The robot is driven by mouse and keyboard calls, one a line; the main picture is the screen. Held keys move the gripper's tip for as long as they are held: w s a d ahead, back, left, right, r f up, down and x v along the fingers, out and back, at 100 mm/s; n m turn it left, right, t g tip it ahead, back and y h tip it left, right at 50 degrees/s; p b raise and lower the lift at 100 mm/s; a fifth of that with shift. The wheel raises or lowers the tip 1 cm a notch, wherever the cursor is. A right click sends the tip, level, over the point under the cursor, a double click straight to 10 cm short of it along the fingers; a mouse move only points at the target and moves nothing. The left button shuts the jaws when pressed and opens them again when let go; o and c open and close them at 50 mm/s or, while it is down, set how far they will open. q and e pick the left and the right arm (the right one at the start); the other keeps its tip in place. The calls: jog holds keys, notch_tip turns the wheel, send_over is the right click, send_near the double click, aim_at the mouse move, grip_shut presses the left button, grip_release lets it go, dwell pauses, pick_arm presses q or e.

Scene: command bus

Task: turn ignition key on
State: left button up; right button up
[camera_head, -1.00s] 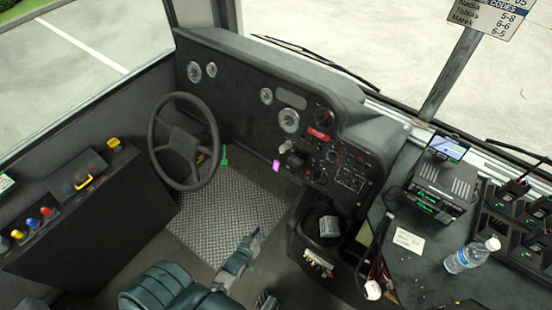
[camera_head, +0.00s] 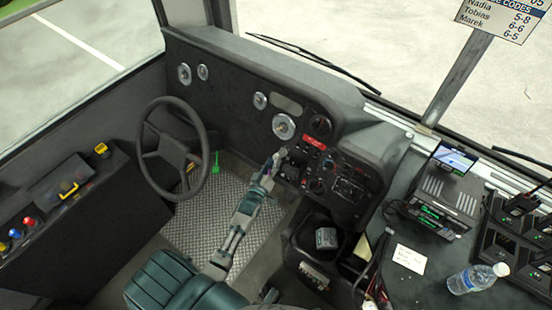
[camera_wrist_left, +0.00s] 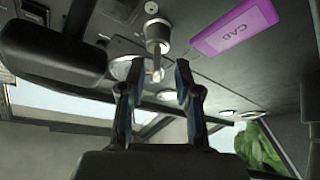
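My left gripper (camera_head: 277,155) reaches up to the dashboard in the head view, at the panel right of the steering wheel. In the left wrist view my left gripper (camera_wrist_left: 156,82) is open, its two fingers apart. A silver ignition lock or key (camera_wrist_left: 157,38) with a narrow stem shows at the gap between the fingertips; I cannot tell whether a finger touches it. A purple tag (camera_wrist_left: 233,27) lettered CAB is right of it. In the head view my gripper hides the ignition and the tag. My right gripper is not in view.
The steering wheel (camera_head: 172,150) and a green tag (camera_head: 215,162) are left of my arm. Switches and a red label (camera_head: 315,143) are right of it. A radio unit (camera_head: 440,205), paper note (camera_head: 409,259) and water bottle (camera_head: 478,278) are on the right console.

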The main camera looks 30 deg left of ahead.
pick_arm(q)
jog(key=shift+w+a, duration=0.25)
jog(key=shift+w, duration=0.85)
jog(key=shift+w+d, duration=0.15)
jog(key=shift+w, duration=0.25)
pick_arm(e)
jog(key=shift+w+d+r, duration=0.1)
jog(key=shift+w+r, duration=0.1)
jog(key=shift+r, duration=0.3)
pick_arm(q)
grip_shut()
